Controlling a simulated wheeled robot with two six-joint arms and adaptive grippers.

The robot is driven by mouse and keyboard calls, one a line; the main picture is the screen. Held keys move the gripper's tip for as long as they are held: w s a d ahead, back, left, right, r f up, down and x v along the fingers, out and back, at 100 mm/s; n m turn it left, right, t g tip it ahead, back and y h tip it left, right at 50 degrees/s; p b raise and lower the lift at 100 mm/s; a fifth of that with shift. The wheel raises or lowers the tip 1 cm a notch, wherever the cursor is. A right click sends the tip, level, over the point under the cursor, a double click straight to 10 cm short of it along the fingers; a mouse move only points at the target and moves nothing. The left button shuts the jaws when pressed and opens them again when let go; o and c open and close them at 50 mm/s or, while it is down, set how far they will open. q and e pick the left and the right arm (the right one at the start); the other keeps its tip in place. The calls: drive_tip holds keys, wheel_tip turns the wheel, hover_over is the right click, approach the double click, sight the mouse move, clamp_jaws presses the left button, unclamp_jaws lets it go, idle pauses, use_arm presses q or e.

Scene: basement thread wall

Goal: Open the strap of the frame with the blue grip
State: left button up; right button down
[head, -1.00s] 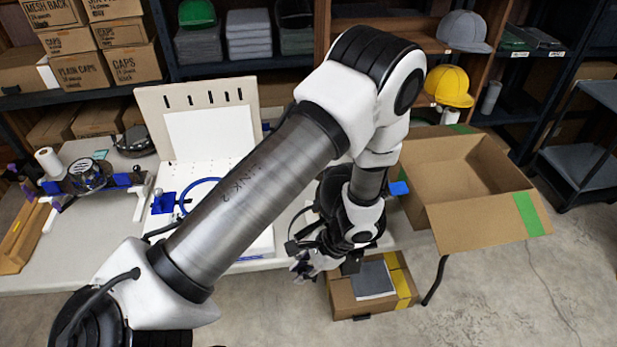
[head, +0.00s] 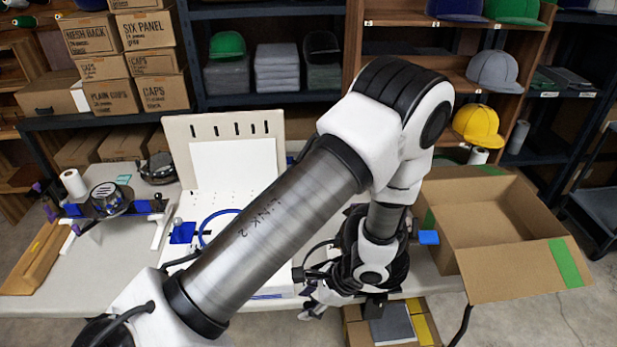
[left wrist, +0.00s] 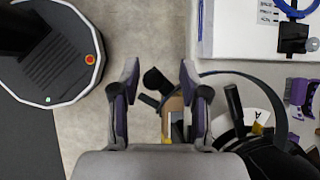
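My left gripper (head: 318,303) hangs at the table's front edge in the head view. In the left wrist view its two fingers (left wrist: 160,92) are spread, with nothing between them. Right of the fingers in that view is a black round frame (left wrist: 262,158) with a white "A" label and a dark curved strap (left wrist: 275,103). A black post stands beside the strap; whether the strap is fastened I cannot tell. In the head view a blue tab (head: 428,237), possibly the grip, shows right of my wrist; my arm hides what it belongs to. My right gripper is not in view.
A white board with a blue hoop (head: 204,226) stands on the table (head: 130,258). A clamp device (head: 110,203) is at the left. An open cardboard box (head: 480,215) is at the right. A smaller box (head: 358,330) is below the table edge. Shelves line the back.

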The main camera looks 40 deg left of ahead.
use_arm(q)
drive_tip(key=shift+a, duration=0.4)
drive_tip(key=v, duration=1.2)
drive_tip(key=shift+a, duration=0.1)
